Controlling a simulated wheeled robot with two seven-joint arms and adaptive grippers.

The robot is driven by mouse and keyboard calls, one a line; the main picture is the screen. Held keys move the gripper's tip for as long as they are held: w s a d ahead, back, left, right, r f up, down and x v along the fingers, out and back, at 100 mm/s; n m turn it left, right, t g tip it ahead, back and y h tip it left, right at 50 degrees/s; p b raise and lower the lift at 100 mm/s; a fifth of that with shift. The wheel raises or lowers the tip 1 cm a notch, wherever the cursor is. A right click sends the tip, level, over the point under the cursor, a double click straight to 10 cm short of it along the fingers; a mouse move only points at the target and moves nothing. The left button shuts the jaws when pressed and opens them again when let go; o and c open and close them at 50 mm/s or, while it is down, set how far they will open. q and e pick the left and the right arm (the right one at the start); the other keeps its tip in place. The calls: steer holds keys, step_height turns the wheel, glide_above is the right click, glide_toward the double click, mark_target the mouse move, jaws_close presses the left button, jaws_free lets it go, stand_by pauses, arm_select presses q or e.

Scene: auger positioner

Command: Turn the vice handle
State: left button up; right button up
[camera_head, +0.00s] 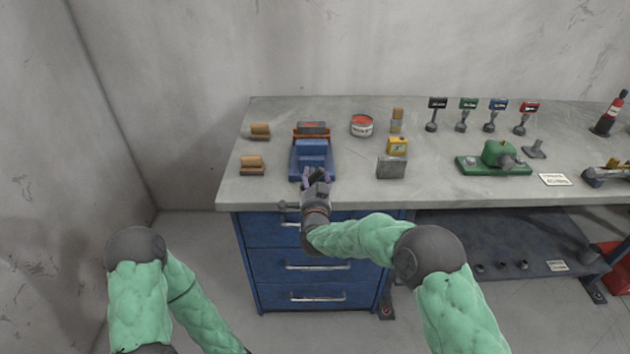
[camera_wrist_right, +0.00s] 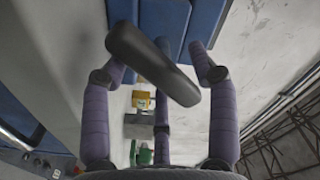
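The blue vice (camera_head: 313,150) stands near the bench's front left edge, with an orange part at its back. My right gripper (camera_head: 315,176) is at the vice's front end, its purple fingers pointing toward it. In the right wrist view a dark grey bar, apparently the vice handle (camera_wrist_right: 153,64), lies diagonally between the spread purple fingers of my right gripper (camera_wrist_right: 160,70). The fingers look open around the bar; I cannot tell whether any touches it. In the head view the gripper hides most of the handle. My left arm hangs low at left, its gripper out of frame.
The grey workbench (camera_head: 225,188) has blue drawers (camera_head: 270,265) below the vice. A yellow box (camera_head: 397,146), a grey block (camera_head: 391,168) and a red-topped can (camera_head: 361,125) stand right of the vice. Wooden blocks (camera_head: 251,165) lie left of it. A green device (camera_head: 497,158) stands farther right.

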steer(key=s, duration=1.2)
